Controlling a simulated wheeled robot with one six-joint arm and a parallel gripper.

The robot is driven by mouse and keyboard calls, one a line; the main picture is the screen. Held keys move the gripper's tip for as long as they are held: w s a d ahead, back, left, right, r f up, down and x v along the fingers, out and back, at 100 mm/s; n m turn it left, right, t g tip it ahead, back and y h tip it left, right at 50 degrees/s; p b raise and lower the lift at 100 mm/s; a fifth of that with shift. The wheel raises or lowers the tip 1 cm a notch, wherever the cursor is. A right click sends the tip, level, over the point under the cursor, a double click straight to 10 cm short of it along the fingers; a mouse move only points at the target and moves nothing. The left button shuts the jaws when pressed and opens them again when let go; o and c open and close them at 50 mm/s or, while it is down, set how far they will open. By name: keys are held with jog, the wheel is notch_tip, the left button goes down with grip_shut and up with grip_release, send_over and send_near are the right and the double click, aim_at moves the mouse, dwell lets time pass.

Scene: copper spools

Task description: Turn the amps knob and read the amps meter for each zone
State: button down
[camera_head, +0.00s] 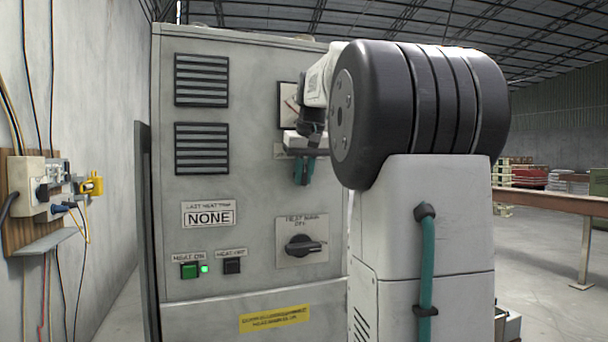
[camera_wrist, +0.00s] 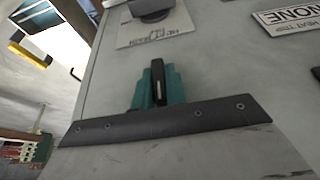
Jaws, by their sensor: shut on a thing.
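The amps knob (camera_wrist: 157,82) is a narrow black handle with a pale line, standing between the teal fingers of my gripper (camera_wrist: 158,88) in the wrist view. My gripper (camera_head: 304,172) is shut on it at the front of the grey cabinet (camera_head: 245,140), above the heat main switch (camera_head: 302,245). The knob's own label is not readable. A framed meter face (camera_head: 288,92) above is mostly covered by my wrist. Part of a thin needle shows, but its scale cannot be read.
A wall outlet panel (camera_head: 28,190) with cables stands left. A brown beam (camera_head: 550,202) is at right.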

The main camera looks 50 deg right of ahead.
jog(key=c, duration=1.4)
grip_release()
jog(key=shift+r, duration=0.25)
jog(key=shift+c, duration=0.2)
jog(key=shift+f, duration=0.1)
jog(key=v, duration=0.7)
jog(key=shift+r, duration=0.35)
